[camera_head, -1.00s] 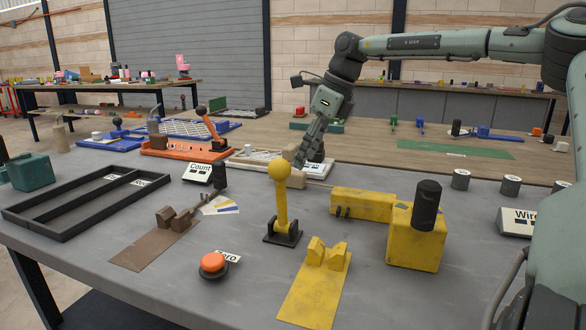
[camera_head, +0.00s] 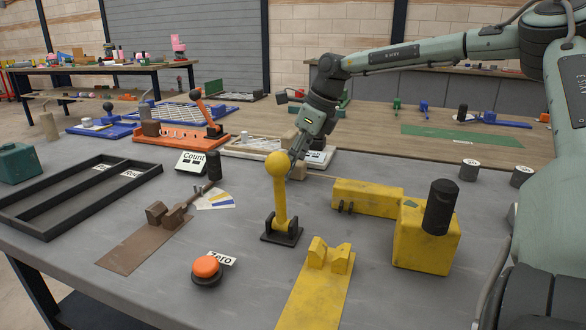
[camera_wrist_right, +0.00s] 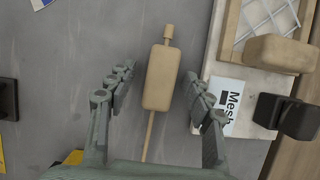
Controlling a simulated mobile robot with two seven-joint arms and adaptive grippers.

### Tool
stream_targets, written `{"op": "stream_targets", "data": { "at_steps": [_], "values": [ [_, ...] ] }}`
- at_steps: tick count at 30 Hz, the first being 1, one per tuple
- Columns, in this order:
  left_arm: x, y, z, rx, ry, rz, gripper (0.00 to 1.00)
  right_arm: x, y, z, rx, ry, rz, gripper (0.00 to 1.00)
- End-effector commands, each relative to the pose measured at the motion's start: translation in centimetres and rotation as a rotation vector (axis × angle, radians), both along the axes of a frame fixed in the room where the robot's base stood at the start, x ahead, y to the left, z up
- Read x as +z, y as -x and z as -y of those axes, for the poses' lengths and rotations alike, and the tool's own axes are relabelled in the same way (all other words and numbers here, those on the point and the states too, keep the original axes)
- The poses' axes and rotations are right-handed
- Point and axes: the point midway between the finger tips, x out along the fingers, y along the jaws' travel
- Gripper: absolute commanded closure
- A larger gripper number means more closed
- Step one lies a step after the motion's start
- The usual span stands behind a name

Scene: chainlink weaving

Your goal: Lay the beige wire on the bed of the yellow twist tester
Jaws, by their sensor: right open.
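The beige wire (camera_wrist_right: 162,78), a thin rod with a thick block-shaped middle, lies on the grey table in the right wrist view. In the head view my right gripper (camera_head: 295,158) is above it, behind the yellow ball-topped lever, and partly hides it. In the wrist view my right gripper (camera_wrist_right: 158,76) is open, with one finger on each side of the block and gaps at both sides. The yellow equipment includes a flat plate with a notched cradle (camera_head: 314,288), the lever (camera_head: 279,195), a long box (camera_head: 367,197) and a block with a black cylinder (camera_head: 425,240). My left gripper is not in view.
A white board labelled Mesh (camera_wrist_right: 235,105) lies close to the right finger. A brown plate with a cradle (camera_head: 140,245), an orange button (camera_head: 206,267), a Count display (camera_head: 191,162) and a black divided tray (camera_head: 75,198) stand left of the yellow parts.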

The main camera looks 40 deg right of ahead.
Motion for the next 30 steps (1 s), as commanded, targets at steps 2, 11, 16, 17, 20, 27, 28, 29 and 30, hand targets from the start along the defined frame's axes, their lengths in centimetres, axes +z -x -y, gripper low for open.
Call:
{"op": "stream_targets", "data": {
  "at_steps": [2, 11, 16, 17, 20, 27, 28, 29, 30],
  "values": [
    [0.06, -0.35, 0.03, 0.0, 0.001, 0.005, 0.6, -0.12, -0.09, -0.03, 0.0, 0.0, 0.001, 0.48],
    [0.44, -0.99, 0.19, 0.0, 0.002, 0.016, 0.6, -0.1, -0.08, -0.03, 0.001, 0.001, 0.001, 0.66],
    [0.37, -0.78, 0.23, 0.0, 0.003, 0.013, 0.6, -0.09, -0.08, -0.02, 0.001, 0.001, 0.001, 0.87],
    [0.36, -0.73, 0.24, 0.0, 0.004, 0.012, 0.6, -0.09, -0.08, -0.02, 0.001, 0.001, 0.001, 0.91],
    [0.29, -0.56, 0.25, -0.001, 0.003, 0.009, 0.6, -0.08, -0.08, -0.01, 0.001, 0.001, 0.001, 1.0],
    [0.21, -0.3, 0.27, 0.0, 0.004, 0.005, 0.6, 0.03, -0.11, -0.02, 0.001, 0.0, 0.002, 1.0],
    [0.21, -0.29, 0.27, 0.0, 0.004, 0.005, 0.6, 0.11, -0.12, -0.02, 0.0, 0.001, 0.003, 1.0],
    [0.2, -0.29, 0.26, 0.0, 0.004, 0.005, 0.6, 0.27, -0.13, -0.02, 0.0, 0.001, 0.004, 1.0],
    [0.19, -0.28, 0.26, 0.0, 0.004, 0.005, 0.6, 0.57, -0.16, -0.01, 0.0, 0.002, 0.004, 1.0]
  ]
}}
